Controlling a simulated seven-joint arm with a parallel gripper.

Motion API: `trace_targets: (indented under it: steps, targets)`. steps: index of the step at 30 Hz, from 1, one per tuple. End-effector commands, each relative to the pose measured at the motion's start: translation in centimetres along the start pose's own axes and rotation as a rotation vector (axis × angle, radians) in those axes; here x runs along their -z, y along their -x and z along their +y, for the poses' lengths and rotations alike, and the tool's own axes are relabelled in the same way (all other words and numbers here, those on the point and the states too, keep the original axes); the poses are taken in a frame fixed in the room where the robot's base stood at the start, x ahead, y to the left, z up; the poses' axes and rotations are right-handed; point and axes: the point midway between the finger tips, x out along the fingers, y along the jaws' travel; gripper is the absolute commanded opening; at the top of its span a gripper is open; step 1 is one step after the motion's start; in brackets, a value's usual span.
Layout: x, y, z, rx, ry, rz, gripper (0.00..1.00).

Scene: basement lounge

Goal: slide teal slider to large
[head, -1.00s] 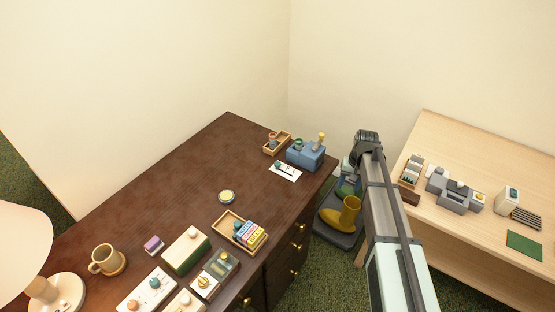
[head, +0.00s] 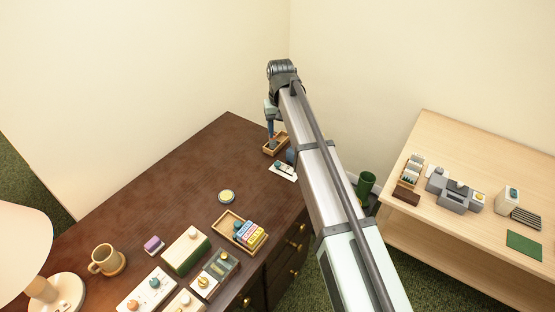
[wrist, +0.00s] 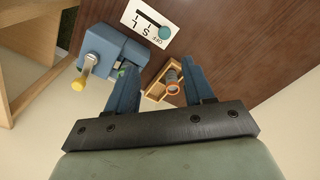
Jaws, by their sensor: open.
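A white plate (head: 287,174) near the far right corner of the dark desk carries a teal knob. The wrist view shows the plate (wrist: 132,12) with a dark slot and the labels OFF, S and L. Its round teal slider knob (wrist: 165,32) sits at the OFF end of the slot, the end away from L. My gripper (wrist: 160,80) is open and empty, fingers pointing down above the desk's far corner. In the head view my gripper (head: 271,140) hangs over a small wooden tray, apart from the teal knob.
The small wooden tray (wrist: 156,92) holds a ringed cylinder. A blue box (wrist: 112,48) with a yellow-tipped lever stands beside the plate; my arm mostly hides it in the head view. Another wooden tray (head: 219,221) lies nearer.

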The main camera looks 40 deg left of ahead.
Motion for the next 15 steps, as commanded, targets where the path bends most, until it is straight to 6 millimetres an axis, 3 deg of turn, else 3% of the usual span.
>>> trace_targets:
  steps: [7,15]
  targets:
    - [-0.1,-1.1,-0.9,0.001,0.007,-0.002,0.52]
    - [-0.1,-5.5,-0.9,0.001,0.006,-0.004,0.52]
